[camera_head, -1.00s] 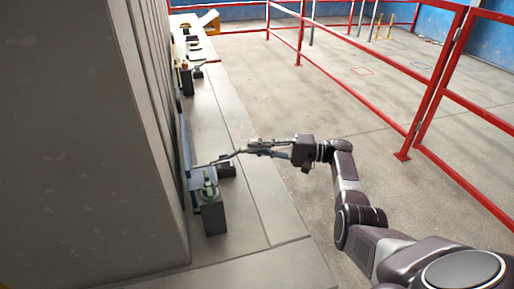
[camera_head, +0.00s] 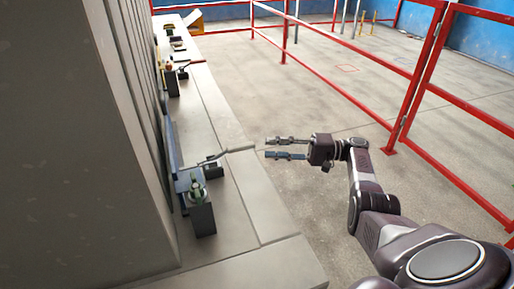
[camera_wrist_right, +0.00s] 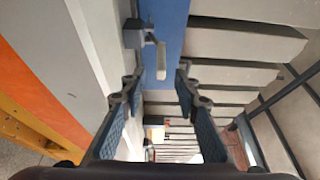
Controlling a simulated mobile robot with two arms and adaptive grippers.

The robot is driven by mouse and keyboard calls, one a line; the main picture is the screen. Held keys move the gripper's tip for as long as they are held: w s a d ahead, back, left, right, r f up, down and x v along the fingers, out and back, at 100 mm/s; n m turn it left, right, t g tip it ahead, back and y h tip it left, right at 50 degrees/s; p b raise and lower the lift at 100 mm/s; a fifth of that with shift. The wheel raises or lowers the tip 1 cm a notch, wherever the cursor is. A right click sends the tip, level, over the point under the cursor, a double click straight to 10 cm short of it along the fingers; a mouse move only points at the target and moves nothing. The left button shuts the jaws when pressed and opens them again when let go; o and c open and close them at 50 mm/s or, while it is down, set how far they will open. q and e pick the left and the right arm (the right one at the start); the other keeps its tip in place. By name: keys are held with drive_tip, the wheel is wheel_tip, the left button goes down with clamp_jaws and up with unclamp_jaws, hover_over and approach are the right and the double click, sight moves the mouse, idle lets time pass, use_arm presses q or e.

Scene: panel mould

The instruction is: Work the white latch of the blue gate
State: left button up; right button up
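The blue gate (camera_head: 172,138) is a narrow upright panel against the grey mould wall; it also shows in the wrist view (camera_wrist_right: 169,20). A pale grey-white latch lever (camera_head: 232,151) sticks out from it to the right over the ledge. In the wrist view the pale lever (camera_wrist_right: 161,58) hangs from a grey mount, seen between and beyond my fingertips. My right gripper (camera_head: 287,148) is open and empty, just right of the lever's free end and apart from it. Its two fingers also show open in the wrist view (camera_wrist_right: 157,80). My left gripper is not in view.
A dark block with a green-topped part (camera_head: 198,193) stands on the ledge in front of the lever. More small fixtures (camera_head: 173,73) line the ledge farther back. Red railings (camera_head: 400,125) stand to the right, with clear floor (camera_head: 300,95) between.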

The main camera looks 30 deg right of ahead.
drive_tip(key=shift+v, duration=1.2)
